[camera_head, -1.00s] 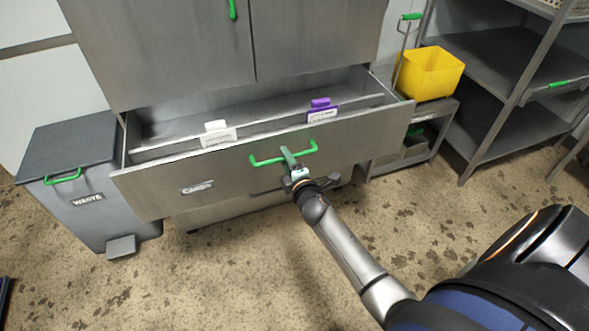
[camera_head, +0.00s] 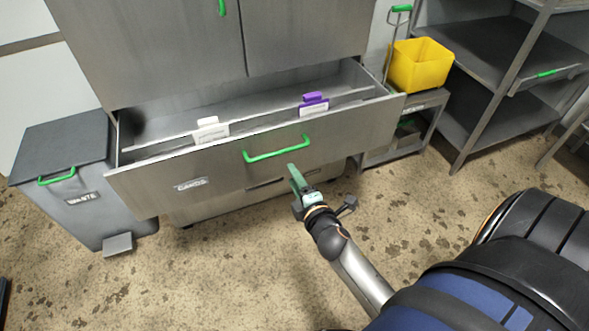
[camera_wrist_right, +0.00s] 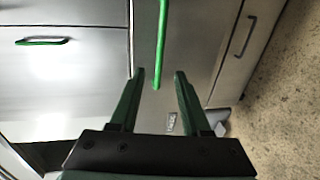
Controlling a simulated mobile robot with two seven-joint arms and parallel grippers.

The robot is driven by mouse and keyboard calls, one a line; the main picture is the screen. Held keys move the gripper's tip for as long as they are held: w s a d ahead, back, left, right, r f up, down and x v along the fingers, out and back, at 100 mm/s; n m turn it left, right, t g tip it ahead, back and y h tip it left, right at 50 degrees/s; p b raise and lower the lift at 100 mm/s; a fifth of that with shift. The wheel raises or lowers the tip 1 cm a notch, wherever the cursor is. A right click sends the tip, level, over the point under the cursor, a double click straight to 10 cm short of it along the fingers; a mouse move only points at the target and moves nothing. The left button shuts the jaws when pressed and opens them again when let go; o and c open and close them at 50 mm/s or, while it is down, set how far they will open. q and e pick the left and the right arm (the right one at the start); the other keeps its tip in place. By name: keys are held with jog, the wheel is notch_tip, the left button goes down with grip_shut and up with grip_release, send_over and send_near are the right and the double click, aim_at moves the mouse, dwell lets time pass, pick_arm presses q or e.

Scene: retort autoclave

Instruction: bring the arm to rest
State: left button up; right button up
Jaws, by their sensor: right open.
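My right gripper (camera_head: 296,180) is in front of the open drawer (camera_head: 218,176), a little below and to the right of its green handle (camera_head: 277,150), apart from it. In the right wrist view the two fingers of my right gripper (camera_wrist_right: 157,88) stand apart with nothing held between them. A green handle (camera_wrist_right: 161,45) shows beyond the gap between the fingertips. My left gripper is in neither view.
The drawer holds a white divider card (camera_head: 210,130) and a purple one (camera_head: 314,103). A grey waste bin (camera_head: 75,205) stands left. A yellow tub (camera_head: 420,65) sits on a low stand at right, beside shelving (camera_head: 500,58). Speckled floor in front is clear.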

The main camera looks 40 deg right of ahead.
pick_arm(q)
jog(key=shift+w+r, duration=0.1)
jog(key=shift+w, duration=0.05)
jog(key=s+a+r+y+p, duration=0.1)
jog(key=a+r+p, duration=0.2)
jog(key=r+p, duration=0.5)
jog(key=p, duration=0.2)
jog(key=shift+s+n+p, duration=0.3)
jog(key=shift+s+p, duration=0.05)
pick_arm(e)
jog(key=s+a+f+m+g+y, duration=0.2)
jog(key=s+a+m+g+y, duration=0.4)
jog(key=s+a+m, duration=0.7)
jog(key=s, duration=0.4)
jog(key=shift+s, duration=0.2)
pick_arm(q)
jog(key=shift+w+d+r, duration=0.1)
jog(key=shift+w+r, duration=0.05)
pick_arm(e)
jog(key=shift+a, duration=0.1)
